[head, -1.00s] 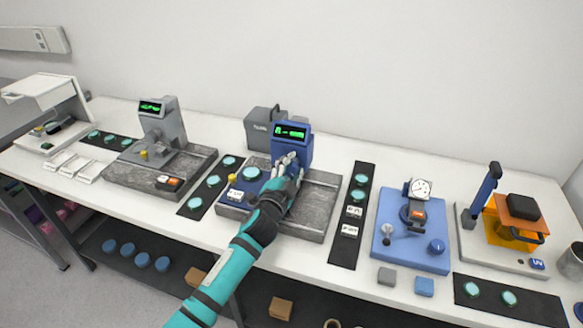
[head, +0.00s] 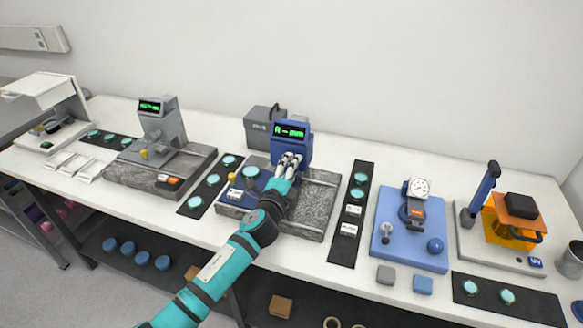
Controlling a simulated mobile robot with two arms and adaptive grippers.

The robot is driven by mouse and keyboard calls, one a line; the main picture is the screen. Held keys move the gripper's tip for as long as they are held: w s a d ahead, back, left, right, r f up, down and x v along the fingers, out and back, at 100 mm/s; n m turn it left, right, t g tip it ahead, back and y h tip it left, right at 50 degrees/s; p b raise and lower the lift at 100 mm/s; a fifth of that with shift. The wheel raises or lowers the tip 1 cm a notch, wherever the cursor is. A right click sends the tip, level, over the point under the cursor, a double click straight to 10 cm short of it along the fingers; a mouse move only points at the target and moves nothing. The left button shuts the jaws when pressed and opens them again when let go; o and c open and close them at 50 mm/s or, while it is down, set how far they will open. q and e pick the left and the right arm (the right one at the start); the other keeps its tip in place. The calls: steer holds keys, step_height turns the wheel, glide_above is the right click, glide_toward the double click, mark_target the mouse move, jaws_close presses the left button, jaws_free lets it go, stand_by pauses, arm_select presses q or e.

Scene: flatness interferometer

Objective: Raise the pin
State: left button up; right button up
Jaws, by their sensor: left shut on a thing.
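The blue instrument (head: 291,131) with a green-lit display stands on a grey speckled stone base (head: 318,205) in the middle of the bench. My left gripper (head: 289,161) is at the front of this instrument, just below its display. Its pale fingers are shut on a small part there, apparently the pin. The fingers cover that part, so its shape and height cannot be made out. A teal disc (head: 251,172) lies on the left side of the base, beside my gripper. My right gripper is out of view.
A grey instrument (head: 164,124) on its own stone base stands to the left. Black strips with teal discs (head: 213,180) flank the middle base. A blue dial-gauge stand (head: 411,232) and an orange-shielded UV station (head: 513,215) are to the right. The wall is close behind.

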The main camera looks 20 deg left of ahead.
arm_select(q)
steer(key=shift+f, duration=0.1)
stand_by(0.3)
steer(key=o, duration=1.2)
steer(key=s, duration=1.2)
steer(key=shift+a, duration=0.2)
